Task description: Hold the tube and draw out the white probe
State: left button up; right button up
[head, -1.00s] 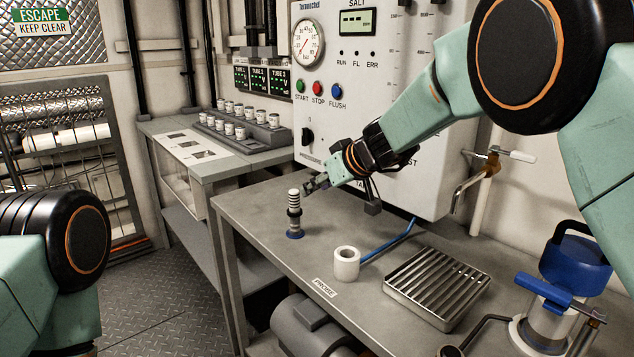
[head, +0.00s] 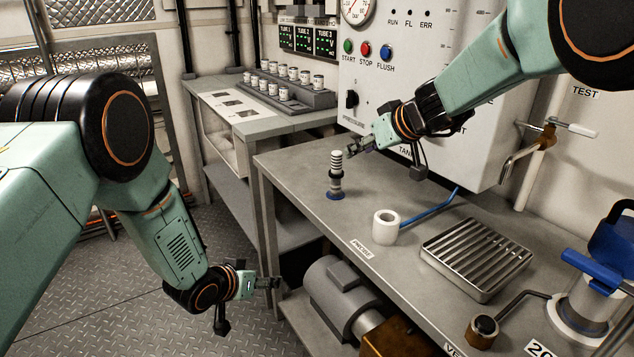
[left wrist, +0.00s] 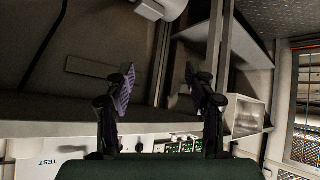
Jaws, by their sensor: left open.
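An upright ribbed white piece (head: 336,161), which looks like the probe, stands in a slim dark tube (head: 336,183) with a blue foot on the grey bench. My right gripper (head: 352,149) is just right of the ribbed top in the head view. Its fingers are small there; I cannot tell whether they touch the piece or are open. My left gripper (head: 275,283) is low, in front of the bench edge and below its top, away from the tube. In the left wrist view it (left wrist: 160,88) is open and empty, and the tube does not show.
A slatted metal tray (head: 476,258) and a blue-handled vessel (head: 590,300) are to the right. A grey motor-like drum (head: 335,290) is under the bench.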

pick_arm(q)
jog(key=w+d+r+m+t+h, duration=0.2)
jog(key=w+d+r, duration=0.2)
jog(key=w+r, duration=0.85)
jog(key=m+h, duration=0.2)
jog(key=m, duration=0.1)
send_near(331, 181)
jog(key=x, duration=0.5)
jog(key=shift+s, duration=0.1)
jog(key=shift+x, duration=3.75)
jog(key=shift+a, duration=0.1)
jog(key=c, duration=1.1)
